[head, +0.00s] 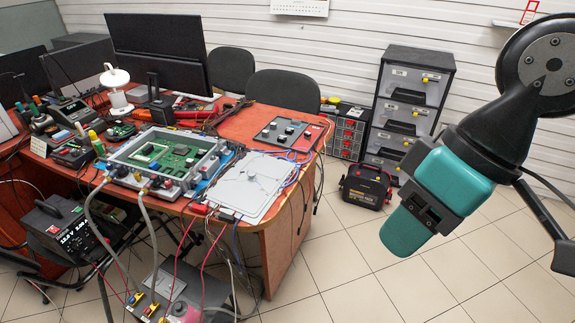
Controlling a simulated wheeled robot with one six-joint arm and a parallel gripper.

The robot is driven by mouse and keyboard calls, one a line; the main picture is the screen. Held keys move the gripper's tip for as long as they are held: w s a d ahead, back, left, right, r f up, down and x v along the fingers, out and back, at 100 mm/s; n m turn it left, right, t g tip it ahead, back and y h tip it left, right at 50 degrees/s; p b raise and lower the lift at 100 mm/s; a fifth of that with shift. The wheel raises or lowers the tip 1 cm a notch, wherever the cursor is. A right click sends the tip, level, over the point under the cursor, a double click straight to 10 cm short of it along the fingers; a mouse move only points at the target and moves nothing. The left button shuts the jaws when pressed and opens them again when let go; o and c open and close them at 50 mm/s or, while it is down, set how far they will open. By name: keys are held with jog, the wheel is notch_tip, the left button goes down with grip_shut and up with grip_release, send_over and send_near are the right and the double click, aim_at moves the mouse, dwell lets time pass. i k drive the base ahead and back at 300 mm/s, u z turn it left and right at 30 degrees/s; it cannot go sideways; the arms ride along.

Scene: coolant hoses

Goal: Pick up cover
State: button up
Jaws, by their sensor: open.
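The cover (246,187) looks like a flat light-grey plate with a small raised knob near its middle. It lies flat on the right part of the red desk, with thin blue wires along its right edge. An open grey housing (168,154) with a green circuit board inside stands to its left. My gripper (430,207), with teal fingers, is open and hangs in the air at the right, well apart from the cover. Nothing shows between its fingers.
The red desk (262,122) also bears monitors, a white lamp, tools and a dark panel (287,131) behind the cover. Hoses (147,240) run from the housing to a low unit below. A drawer cabinet (412,105) and red-black case (366,187) stand behind. Tiled floor at front right is clear.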

aim_at(246, 198)
jog(key=u, duration=0.05)
jog(key=i, duration=1.15)
jog(key=u, duration=0.75)
